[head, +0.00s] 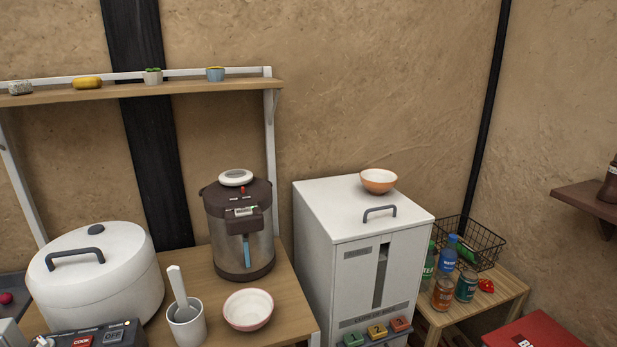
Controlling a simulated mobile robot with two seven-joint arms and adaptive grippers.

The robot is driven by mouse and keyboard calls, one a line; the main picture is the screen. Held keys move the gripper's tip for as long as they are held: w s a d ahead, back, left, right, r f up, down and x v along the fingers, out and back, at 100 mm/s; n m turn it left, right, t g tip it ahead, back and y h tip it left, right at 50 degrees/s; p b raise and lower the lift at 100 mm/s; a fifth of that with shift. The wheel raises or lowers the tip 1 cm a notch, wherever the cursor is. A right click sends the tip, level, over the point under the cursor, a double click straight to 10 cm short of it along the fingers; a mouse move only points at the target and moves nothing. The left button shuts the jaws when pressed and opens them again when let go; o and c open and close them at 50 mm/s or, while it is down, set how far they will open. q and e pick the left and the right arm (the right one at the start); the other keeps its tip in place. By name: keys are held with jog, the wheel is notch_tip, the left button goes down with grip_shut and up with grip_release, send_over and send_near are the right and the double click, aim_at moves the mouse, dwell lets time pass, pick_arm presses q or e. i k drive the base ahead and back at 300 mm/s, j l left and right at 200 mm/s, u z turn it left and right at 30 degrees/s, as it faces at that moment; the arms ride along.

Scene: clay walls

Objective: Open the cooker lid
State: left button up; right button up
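The cooker (105,290) is a large white rounded pot at the lower left of the head view, standing at the left of the wooden table. Its white lid (110,240) is down on the body, with a dark grey arched handle (75,258) on it. A control panel (95,338) with a red "COOK" button shows at the front, cut by the frame's lower edge. Neither of my grippers is in view.
Right of the cooker stand a cup with a white paddle (186,322), a bowl (248,310) and a dark water dispenser (240,225). A shelf (200,88) hangs above. A white cabinet (340,230) bears an orange bowl (379,181). Bottles and a wire basket (480,240) are further right.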

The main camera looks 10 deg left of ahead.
aim_at(90, 264)
jog(key=u, duration=0.4)
jog(key=j+u, duration=0.15)
jog(key=u, duration=0.25)
jog(key=j+u, duration=0.1)
jog(key=u, duration=0.65)
jog(key=k+j+z, duration=0.1)
jog(key=j, duration=0.15)
jog(key=k+j+z, duration=0.15)
jog(key=j, duration=0.05)
